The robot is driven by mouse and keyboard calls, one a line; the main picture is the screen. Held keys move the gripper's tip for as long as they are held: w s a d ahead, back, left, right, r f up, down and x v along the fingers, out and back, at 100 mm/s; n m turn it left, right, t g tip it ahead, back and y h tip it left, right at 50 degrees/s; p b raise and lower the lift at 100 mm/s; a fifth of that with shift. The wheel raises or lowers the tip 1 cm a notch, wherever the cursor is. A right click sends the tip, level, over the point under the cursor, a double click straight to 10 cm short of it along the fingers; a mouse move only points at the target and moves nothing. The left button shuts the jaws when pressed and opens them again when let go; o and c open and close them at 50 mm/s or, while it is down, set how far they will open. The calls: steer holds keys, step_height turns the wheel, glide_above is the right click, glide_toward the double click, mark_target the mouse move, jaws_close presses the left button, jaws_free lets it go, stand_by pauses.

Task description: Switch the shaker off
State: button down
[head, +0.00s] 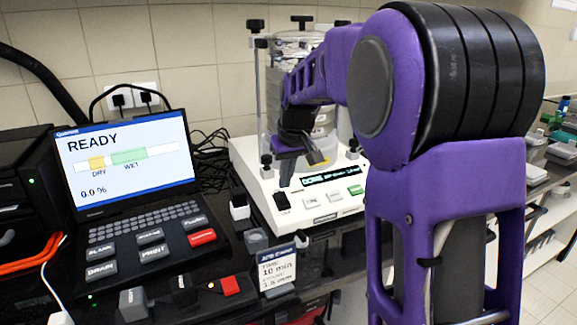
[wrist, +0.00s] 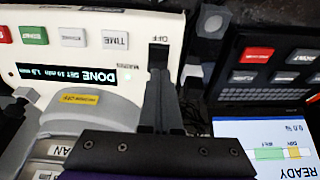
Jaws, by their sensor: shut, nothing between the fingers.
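The sieve shaker (head: 265,182) is a white-based machine with a clear-and-grey sieve stack (head: 297,80). Its display (head: 330,177) is lit; in the wrist view the display (wrist: 66,76) reads "DONE". The black master switch (head: 282,201) is at the panel's left front corner; in the wrist view the switch (wrist: 158,56) is beside the printed words "OFF" and "MASTER". My gripper (head: 284,184) is shut and empty, fingers pointing down just above the switch. In the wrist view my fingertips (wrist: 159,78) overlap its edge. I cannot tell whether they touch it.
A black analyser (head: 130,190) with a lit "READY" screen and several keys stands to the left. A small card (head: 277,268) stands in front of the shaker. The shaker's panel buttons (head: 355,190) lie right of the switch. My arm hides the shaker's right side.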

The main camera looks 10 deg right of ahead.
mark_target(284, 204)
steer(key=x, duration=0.2)
steer(key=s+x, duration=0.1)
steer(key=x, duration=0.1)
steer(key=shift+w+f+b, duration=0.15)
steer(key=shift+f+b, duration=0.2)
steer(key=shift+f, duration=0.15)
steer(key=shift+d, duration=0.1)
steer(key=shift+f, duration=0.45)
steer(key=shift+r+p, duration=0.5)
steer(key=shift+r, duration=0.3)
